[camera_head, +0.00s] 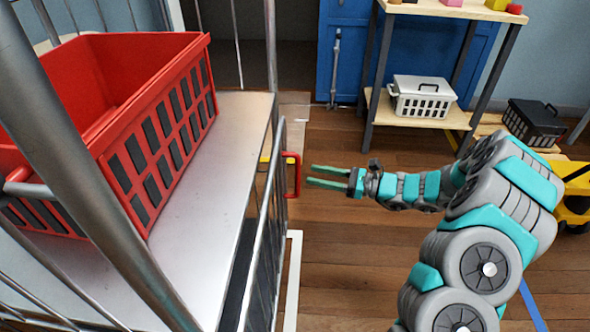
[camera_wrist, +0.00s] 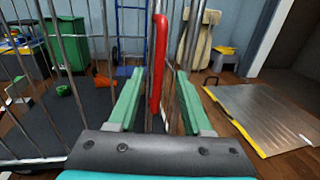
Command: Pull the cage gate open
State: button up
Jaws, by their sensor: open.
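The cage gate (camera_head: 266,215) is a frame of metal bars at the side of the roll cage in the head view. Its bars also show in the wrist view (camera_wrist: 97,50). A red handle (camera_head: 297,175) sticks out from the gate. In the wrist view the red handle (camera_wrist: 159,62) stands upright between my two green fingers. My gripper (camera_head: 309,176) is open, with its fingertips just to the right of the handle in the head view. I cannot tell whether a finger touches the handle.
A red basket (camera_head: 160,135) sits on the cage's metal shelf (camera_head: 205,200). A shelf unit (camera_head: 415,110) with a white basket (camera_head: 422,97) stands at the back. A black crate (camera_head: 533,120) is at the right. Wooden floor (camera_head: 350,250) is clear beside the gate. A yellow-edged metal plate (camera_wrist: 270,115) lies on the right.

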send_over(298, 192)
jog(key=shift+w, duration=0.35)
grip_shut()
dwell(0.3)
dwell(1.1)
